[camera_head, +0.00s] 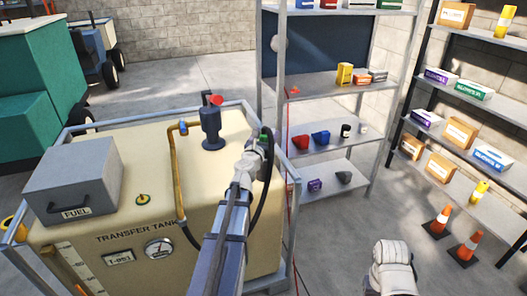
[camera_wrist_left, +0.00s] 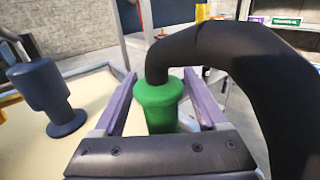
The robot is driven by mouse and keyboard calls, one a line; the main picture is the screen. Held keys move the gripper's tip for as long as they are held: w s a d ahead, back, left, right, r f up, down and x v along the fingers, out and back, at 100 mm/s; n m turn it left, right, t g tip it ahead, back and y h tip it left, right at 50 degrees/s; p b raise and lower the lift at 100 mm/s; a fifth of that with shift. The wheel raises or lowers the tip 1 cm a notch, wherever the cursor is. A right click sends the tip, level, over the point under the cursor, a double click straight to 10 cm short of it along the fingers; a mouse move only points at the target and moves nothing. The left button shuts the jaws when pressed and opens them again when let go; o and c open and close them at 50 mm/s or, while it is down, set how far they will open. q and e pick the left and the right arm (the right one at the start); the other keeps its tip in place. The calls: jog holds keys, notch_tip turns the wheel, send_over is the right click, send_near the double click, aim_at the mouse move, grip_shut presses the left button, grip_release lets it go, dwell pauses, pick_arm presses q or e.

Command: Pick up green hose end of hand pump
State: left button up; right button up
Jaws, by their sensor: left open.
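The green hose end (camera_wrist_left: 160,104) is an upright green collar on a thick black hose (camera_wrist_left: 250,70) in the left wrist view. My left gripper (camera_wrist_left: 165,95) is open, with a purple finger on each side of the green end. I cannot tell whether either finger touches it. In the head view the green hose end (camera_head: 264,135) shows small beside my left gripper (camera_head: 256,150), above the tank's right side. The hand pump (camera_head: 212,124), blue-grey with a red top, stands to its left on the tank. My right gripper's fingers do not show; only a white part of that arm shows at lower right.
The cream transfer tank (camera_head: 115,212) has a railed frame, a grey fuel box (camera_head: 72,178) and a yellow-brown pipe (camera_head: 176,175). Grey shelves (camera_head: 330,155) with small boxes stand behind. Orange cones (camera_head: 437,222) are at right. The floor behind the tank is open.

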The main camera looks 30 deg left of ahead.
pick_arm(q)
grip_shut()
dwell(0.6)
dwell(0.8)
